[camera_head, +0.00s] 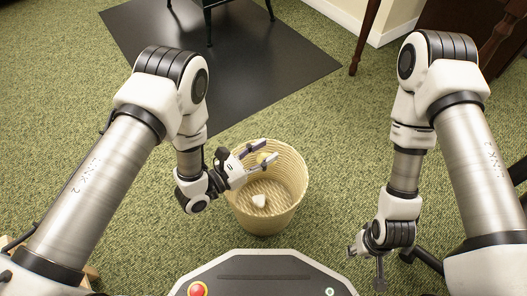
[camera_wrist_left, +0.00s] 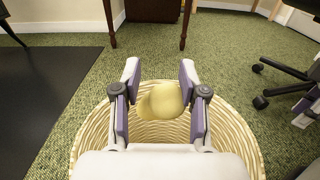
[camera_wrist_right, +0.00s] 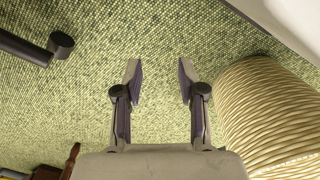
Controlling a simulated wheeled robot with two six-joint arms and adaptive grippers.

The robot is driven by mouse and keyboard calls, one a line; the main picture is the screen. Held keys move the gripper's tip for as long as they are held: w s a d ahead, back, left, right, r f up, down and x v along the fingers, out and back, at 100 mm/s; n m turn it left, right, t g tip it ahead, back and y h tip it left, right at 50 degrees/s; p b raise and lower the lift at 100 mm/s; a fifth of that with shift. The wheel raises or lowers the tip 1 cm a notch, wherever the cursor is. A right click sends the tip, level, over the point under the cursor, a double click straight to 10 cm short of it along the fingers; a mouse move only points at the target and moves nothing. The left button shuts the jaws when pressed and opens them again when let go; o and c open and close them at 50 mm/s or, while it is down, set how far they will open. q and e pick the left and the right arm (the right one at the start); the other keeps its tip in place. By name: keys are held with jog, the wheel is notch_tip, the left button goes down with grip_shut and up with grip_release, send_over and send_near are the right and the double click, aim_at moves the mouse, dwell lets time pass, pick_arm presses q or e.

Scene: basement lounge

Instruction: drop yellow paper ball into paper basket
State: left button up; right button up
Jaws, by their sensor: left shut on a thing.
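The pale wicker paper basket (camera_head: 268,224) stands upright on the carpet below my left arm. It also shows in the left wrist view (camera_wrist_left: 244,138) and at the right of the right wrist view (camera_wrist_right: 268,112). My left gripper (camera_head: 268,151) is over the basket's opening, shut on the yellow paper ball (camera_head: 263,157). In the left wrist view the ball (camera_wrist_left: 161,101) sits between the two fingers, above the basket. A white crumpled piece (camera_head: 259,201) lies inside the basket. My right gripper (camera_wrist_right: 159,82) is open and empty, low to the right of the basket.
Green carpet (camera_head: 330,120) surrounds the basket. A dark mat (camera_head: 250,75) with black chair legs (camera_head: 209,25) lies at the back. A wooden furniture leg (camera_head: 364,38) stands at the back right. A black wheeled chair base (camera_wrist_left: 272,72) shows in the left wrist view.

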pick_arm(q)
jog(key=shift+r, duration=0.1)
jog(key=o, duration=0.8)
jog(key=shift+a, duration=0.1)
jog(key=v, duration=1.2)
